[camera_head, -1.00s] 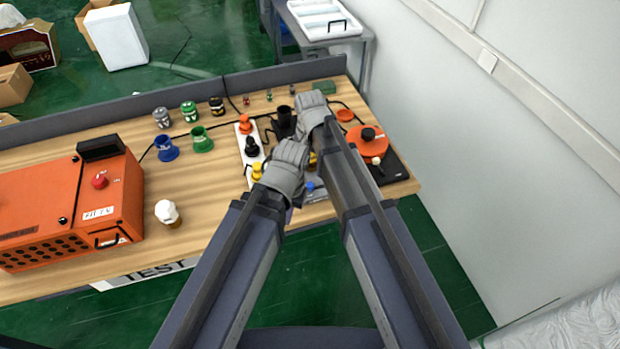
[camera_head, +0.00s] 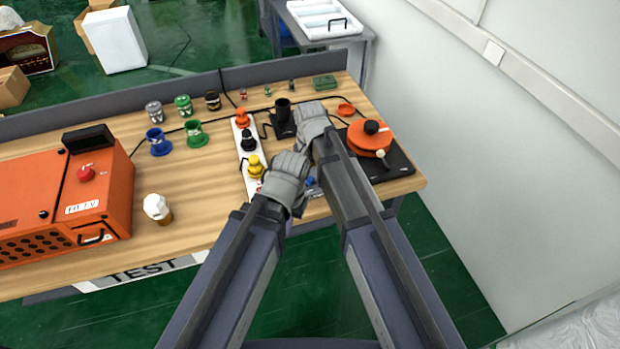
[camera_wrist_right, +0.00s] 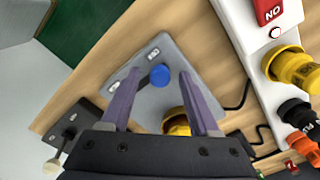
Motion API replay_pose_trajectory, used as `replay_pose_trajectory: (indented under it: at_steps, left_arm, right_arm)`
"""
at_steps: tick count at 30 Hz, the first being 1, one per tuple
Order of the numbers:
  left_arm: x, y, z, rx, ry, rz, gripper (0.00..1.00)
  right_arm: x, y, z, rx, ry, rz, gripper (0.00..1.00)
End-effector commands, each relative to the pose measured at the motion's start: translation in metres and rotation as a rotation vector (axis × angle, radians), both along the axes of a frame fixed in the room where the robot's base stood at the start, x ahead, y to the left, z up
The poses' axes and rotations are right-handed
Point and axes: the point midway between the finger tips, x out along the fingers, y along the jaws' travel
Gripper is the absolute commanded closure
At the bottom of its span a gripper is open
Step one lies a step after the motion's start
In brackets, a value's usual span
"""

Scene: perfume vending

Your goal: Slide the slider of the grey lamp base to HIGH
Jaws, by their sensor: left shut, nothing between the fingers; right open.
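The grey lamp base (camera_wrist_right: 150,99) lies on the wooden table in the right wrist view. A round blue knob (camera_wrist_right: 160,75) stands on it, with small pale labels too small to read. My right gripper (camera_wrist_right: 159,73) is open. Its two purple fingers appear on either side of the blue knob; whether they touch it I cannot tell. In the head view the blue knob (camera_head: 310,181) shows as a small patch between my arms, and most of the base is hidden. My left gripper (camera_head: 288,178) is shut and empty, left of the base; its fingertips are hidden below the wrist.
A yellow part (camera_wrist_right: 177,122) shows between my right fingers, nearer the palm. A white strip (camera_head: 242,150) with orange, black and yellow pieces stands to the left. A black plate (camera_head: 388,165) with an orange disc (camera_head: 370,138) is at the right. An orange machine (camera_head: 65,205) is far left.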

Motion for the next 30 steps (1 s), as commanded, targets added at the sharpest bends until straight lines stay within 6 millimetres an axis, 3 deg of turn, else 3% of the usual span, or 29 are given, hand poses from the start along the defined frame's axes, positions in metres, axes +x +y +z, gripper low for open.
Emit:
replay_pose_trajectory:
  at_steps: [3, 20, 30]
  left_arm:
    - [0.0000, 0.0000, 0.0007, 0.000, 0.000, 0.000, 1.00]
    - [0.0000, -0.0001, 0.0007, 0.000, 0.000, 0.000, 1.00]
    - [0.0000, 0.0000, 0.0006, 0.000, 0.000, 0.000, 1.00]
  right_arm:
    - [0.0000, 0.0000, 0.0007, 0.000, 0.000, 0.000, 0.38]
    - [0.0000, 0.0000, 0.0007, 0.000, 0.000, 0.000, 1.00]
    - [0.0000, 0.0000, 0.0006, 0.000, 0.000, 0.000, 1.00]
